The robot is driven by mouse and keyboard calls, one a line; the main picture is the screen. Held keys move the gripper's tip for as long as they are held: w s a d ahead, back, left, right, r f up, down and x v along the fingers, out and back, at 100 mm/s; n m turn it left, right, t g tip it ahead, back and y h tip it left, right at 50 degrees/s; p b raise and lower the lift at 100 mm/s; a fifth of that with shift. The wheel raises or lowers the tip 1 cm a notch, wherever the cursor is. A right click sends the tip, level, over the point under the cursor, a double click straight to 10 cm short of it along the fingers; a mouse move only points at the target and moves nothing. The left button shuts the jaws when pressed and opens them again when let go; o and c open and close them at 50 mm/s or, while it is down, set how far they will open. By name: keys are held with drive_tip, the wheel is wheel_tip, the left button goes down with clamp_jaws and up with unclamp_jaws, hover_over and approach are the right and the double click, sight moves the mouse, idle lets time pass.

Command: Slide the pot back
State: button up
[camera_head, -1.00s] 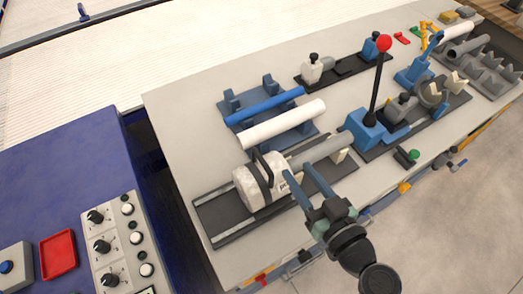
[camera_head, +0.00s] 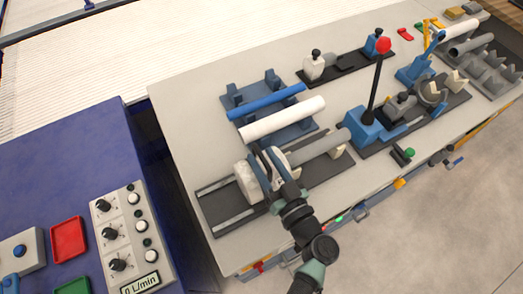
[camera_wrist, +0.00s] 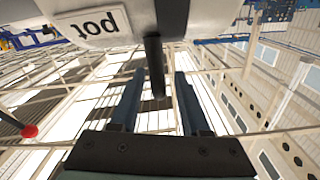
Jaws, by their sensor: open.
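The pot (camera_head: 245,182) is a white cylinder with a dark band, lying on its side on a dark base with rails (camera_head: 225,218) at the near left of the table. A grey pipe (camera_head: 320,146) extends from its right side. My gripper (camera_head: 264,160) is at the pot, its open blue fingers partly covering it. In the wrist view the pot (camera_wrist: 215,20), with its upside-down "pot" label, fills the top. Its black handle bar (camera_wrist: 154,60) hangs between my two fingers (camera_wrist: 155,100) with gaps on both sides. Whether the fingers touch the pot cannot be told.
A blue pipe (camera_head: 266,102) and a white pipe (camera_head: 283,119) lie on a blue rack behind the pot. A blue lever stand with a red knob (camera_head: 384,46) rises to the right. A control panel (camera_head: 131,235) stands at the left. The table's left back corner is bare.

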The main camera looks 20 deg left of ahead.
drive_tip(key=shift+w+a, duration=0.45)
drive_tip(key=shift+a, duration=0.1)
clamp_jaws()
idle(1.1)
